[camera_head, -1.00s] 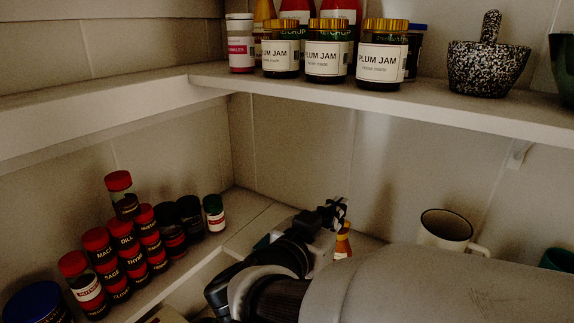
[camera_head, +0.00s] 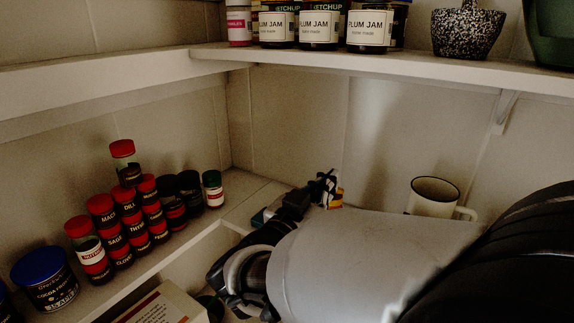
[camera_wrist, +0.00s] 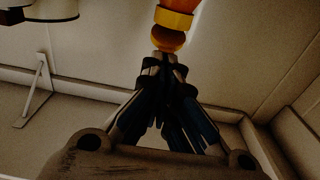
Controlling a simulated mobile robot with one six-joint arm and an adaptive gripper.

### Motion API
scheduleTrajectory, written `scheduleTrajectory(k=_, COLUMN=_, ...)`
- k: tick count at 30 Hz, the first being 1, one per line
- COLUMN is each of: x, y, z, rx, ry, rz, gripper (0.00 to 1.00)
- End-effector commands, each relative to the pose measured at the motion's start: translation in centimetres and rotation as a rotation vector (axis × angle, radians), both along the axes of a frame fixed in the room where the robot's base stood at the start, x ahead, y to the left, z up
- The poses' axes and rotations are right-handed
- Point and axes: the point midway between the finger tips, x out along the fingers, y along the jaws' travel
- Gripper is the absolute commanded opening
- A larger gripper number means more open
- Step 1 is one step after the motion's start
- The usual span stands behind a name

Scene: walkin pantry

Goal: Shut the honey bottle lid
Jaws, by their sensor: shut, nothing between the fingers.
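The honey bottle (camera_wrist: 180,18) is at the top of the wrist view, orange with a yellow band and a rounded orange-brown end piece. That end points at my gripper (camera_wrist: 166,62), whose fingers are together and empty. The fingertips are very close to the rounded end; I cannot tell whether they touch. In the head view, only a bit of the honey bottle (camera_head: 338,191) shows behind my gripper (camera_head: 326,182) on the lower shelf near the corner. Most of it is hidden there, and the lid's hinge and angle cannot be made out.
A cream mug (camera_head: 433,199) stands to the right of the bottle. Stacked red-capped spice jars (camera_head: 122,213) and a blue-lidded tin (camera_head: 45,279) are at the left. The upper shelf (camera_head: 350,66) with jam jars (camera_head: 369,32) and a mortar (camera_head: 467,32) runs above.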

Motion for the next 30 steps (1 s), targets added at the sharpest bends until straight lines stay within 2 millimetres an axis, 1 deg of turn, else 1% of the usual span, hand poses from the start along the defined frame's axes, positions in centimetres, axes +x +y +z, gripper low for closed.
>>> scheduleTrajectory(k=1, x=0.1, y=0.0, z=-0.7, rx=-0.013, ry=-0.014, rz=-0.001, gripper=0.00)
scheduleTrajectory(k=10, x=-0.2, y=0.4, z=-1.9, rx=-0.109, ry=-0.143, rz=0.001, gripper=0.00)
scheduleTrajectory(k=30, x=-0.5, y=0.6, z=-2.1, rx=-0.107, ry=-0.146, rz=0.000, gripper=0.00)
